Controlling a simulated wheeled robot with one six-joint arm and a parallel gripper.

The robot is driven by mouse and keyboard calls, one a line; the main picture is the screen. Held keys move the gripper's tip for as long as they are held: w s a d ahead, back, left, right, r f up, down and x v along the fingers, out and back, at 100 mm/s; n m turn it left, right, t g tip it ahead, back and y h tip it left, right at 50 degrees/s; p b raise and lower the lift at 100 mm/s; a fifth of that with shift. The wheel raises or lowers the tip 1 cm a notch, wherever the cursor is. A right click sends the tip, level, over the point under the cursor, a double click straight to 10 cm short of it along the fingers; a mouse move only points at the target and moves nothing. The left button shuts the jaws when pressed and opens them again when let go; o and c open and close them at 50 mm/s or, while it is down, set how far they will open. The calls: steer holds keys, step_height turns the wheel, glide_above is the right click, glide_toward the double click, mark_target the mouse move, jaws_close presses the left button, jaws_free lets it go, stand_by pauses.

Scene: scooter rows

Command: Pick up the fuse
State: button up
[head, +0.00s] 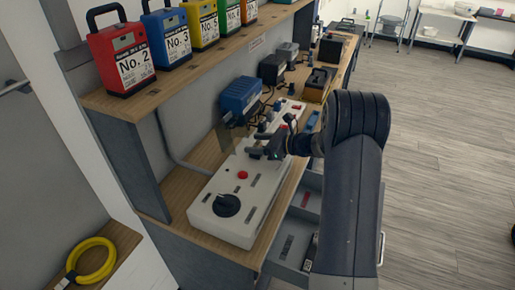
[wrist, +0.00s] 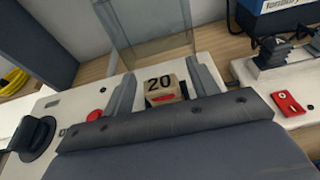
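The fuse (wrist: 160,88) is a small beige block marked "20" with a red patch on its front, seated at the white panel (wrist: 80,103). My gripper (wrist: 163,85) is open, with one grey finger on each side of the fuse. A gap shows between the fuse and the left finger; the right finger is nearer, and I cannot tell if it touches. In the head view my gripper (head: 274,152) is over the middle of the white panel (head: 218,185), and the fuse cannot be made out.
A transparent raised cover (wrist: 150,30) stands just behind the fuse. A black rotary knob (wrist: 35,138) and red button (wrist: 95,115) are to the left. A red plus-minus piece (wrist: 289,103) is to the right. A shelf (head: 190,65) with numbered coloured boxes hangs above the bench.

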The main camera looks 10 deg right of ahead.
steer(key=c, duration=1)
steer(key=shift+o, duration=0.2)
